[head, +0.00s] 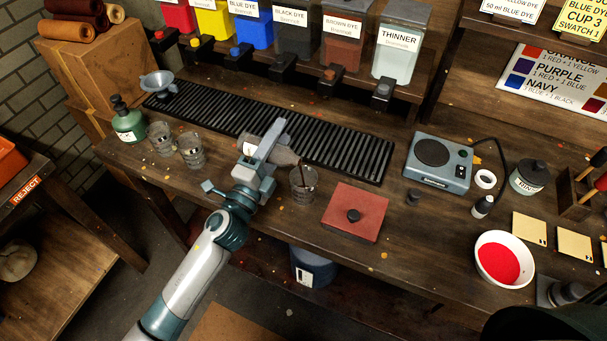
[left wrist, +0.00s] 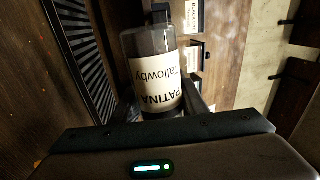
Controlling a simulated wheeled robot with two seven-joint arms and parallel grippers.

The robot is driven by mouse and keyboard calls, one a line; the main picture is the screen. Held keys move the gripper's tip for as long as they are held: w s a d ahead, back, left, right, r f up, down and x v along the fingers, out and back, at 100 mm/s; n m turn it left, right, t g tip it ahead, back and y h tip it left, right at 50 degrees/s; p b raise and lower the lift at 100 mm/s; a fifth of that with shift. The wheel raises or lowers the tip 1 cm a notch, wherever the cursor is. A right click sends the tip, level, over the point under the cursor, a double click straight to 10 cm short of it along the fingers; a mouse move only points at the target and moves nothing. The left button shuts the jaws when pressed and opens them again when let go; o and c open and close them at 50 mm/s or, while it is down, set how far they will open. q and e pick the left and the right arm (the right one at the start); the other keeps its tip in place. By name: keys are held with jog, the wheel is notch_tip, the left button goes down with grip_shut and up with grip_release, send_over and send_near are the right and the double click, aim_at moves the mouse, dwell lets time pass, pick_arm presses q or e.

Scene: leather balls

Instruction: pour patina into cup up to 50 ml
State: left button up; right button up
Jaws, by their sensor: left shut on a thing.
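My left gripper (head: 266,160) is shut on the patina bottle (head: 285,155) and holds it tipped well over, above the bench. In the left wrist view the bottle (left wrist: 152,75) is clear and greyish, with a white label reading PATINA Tallowby. Its neck points right, to just above the rim of a glass cup (head: 296,192). A dark brown streak shows at the cup's mouth and inside it; I cannot read the liquid level. The cup stands upright on the bench, just left of a red square pad. My right gripper is not in view.
Two more glasses (head: 191,152) and a green bottle (head: 128,122) stand to the left. A black slatted mat (head: 340,150) lies behind the cup. The red pad (head: 368,208), a scale (head: 438,160) and a bowl of red (head: 503,260) are to the right. Dye dispensers line the back shelf.

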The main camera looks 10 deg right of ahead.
pick_arm(q)
jog(key=shift+m, duration=0.3)
dwell(0.5)
jog(key=n, duration=0.1)
jog(key=f+n+b, duration=0.1)
jog(key=n, duration=0.1)
jog(key=f+n+y+b, duration=0.1)
jog(key=shift+w+a+f+n+t, duration=0.1)
jog(key=shift+w+a+n+t, duration=0.2)
jog(key=shift+w+a, duration=0.1)
jog(key=shift+s+n, duration=0.1)
jog(key=shift+n, duration=0.2)
